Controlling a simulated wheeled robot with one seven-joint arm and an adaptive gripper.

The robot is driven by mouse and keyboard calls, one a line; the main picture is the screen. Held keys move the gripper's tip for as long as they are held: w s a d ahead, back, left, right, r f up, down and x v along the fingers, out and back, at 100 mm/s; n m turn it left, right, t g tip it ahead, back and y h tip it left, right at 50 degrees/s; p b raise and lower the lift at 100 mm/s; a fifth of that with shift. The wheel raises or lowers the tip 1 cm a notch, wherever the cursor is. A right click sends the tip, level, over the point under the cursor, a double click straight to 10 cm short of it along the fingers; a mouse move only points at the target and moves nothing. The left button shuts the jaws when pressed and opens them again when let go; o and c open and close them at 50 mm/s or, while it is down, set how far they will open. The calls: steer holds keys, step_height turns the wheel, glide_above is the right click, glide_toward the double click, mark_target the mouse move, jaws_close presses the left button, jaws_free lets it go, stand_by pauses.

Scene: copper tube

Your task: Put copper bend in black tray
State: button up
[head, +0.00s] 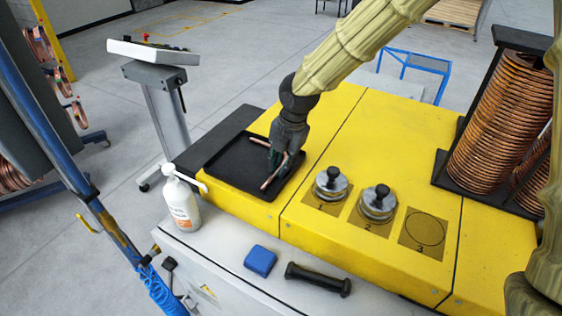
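The black tray (233,175) lies on the left part of the yellow table. The copper bend (272,177) shows over the tray's right side, with one arm slanting down toward the front and a shorter part pointing to the upper left. My gripper (284,161) points down over the tray, right at the bend, and covers its middle. The fingers are small and dark here, so I cannot tell whether they grip the bend. I also cannot tell whether the bend rests on the tray floor or is slightly above it.
Two metal weights with black knobs (330,184) (377,202) stand right of the tray. A copper coil rack (503,120) stands at the far right. A white bottle (181,200), blue block (260,261) and black handle (318,280) are in front.

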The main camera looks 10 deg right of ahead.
steer(key=shift+s+r, duration=0.1)
steer(key=shift+r, duration=0.1)
step_height(320, 180, up, 12)
steer(key=s+d+b, duration=0.1)
steer(key=d+b, duration=0.1)
steer(key=b, duration=0.2)
steer(key=shift+s+f, duration=0.15)
stand_by(0.4)
